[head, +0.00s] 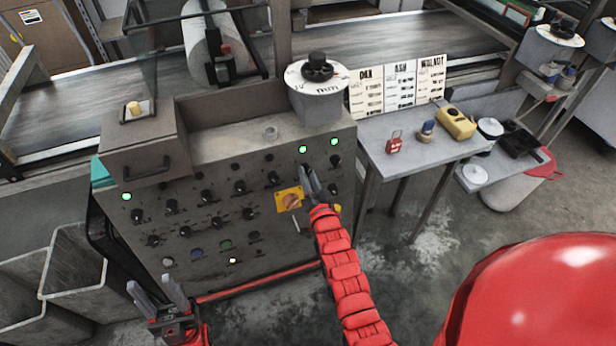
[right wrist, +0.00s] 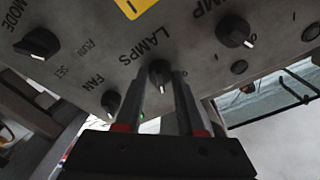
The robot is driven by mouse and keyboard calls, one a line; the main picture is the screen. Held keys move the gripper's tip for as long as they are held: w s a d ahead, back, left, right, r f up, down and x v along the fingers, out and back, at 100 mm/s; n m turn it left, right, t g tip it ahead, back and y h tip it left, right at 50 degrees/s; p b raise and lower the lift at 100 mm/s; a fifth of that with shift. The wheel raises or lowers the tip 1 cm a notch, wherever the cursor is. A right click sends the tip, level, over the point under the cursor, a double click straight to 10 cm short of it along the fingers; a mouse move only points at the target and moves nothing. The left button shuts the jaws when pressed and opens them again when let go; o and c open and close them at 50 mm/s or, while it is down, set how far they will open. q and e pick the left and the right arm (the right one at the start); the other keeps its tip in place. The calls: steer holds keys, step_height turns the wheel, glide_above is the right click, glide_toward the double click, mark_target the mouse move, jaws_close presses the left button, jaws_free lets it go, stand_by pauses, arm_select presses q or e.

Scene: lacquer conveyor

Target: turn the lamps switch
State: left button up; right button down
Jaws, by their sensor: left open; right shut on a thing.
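The lamps switch (right wrist: 158,70) is a black knob with a pale pointer mark, under the word LAMPS on the grey panel in the right wrist view. My right gripper (right wrist: 166,82) has its two fingers on either side of this knob and is shut on it. In the head view my right gripper (head: 310,182) is at the front of the control panel (head: 215,222), right of the yellow plate, and hides the knob there. My left gripper (head: 158,294) is open and empty, low in front of the panel's left part.
Near the lamps switch in the right wrist view are the FAN knob (right wrist: 110,101), the MODE knob (right wrist: 38,44) and another knob (right wrist: 235,32). A side table (head: 420,150) stands right of the panel.

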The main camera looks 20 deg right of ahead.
steer(key=shift+d+n+y+b, duration=0.1)
steer(key=shift+n+y+b, duration=0.45)
steer(key=shift+n, duration=1.65)
steer(key=shift+d+n+y+b, duration=0.1)
steer(key=shift+n+y+b, duration=0.45)
steer(key=shift+n, duration=1.65)
steer(key=shift+d+n+y+b, duration=0.1)
steer(key=shift+n+y+b, duration=0.45)
steer(key=shift+n, duration=1.65)
steer(key=c, duration=0.5)
jaws_free()
steer(key=shift+s, duration=0.1)
steer(key=s, duration=0.5)
steer(key=s+d, duration=0.1)
steer(key=s, duration=0.5)
steer(key=s+d, duration=0.1)
steer(key=s, duration=0.5)
steer(key=shift+d+r, duration=0.15)
steer(key=shift+d, duration=0.1)
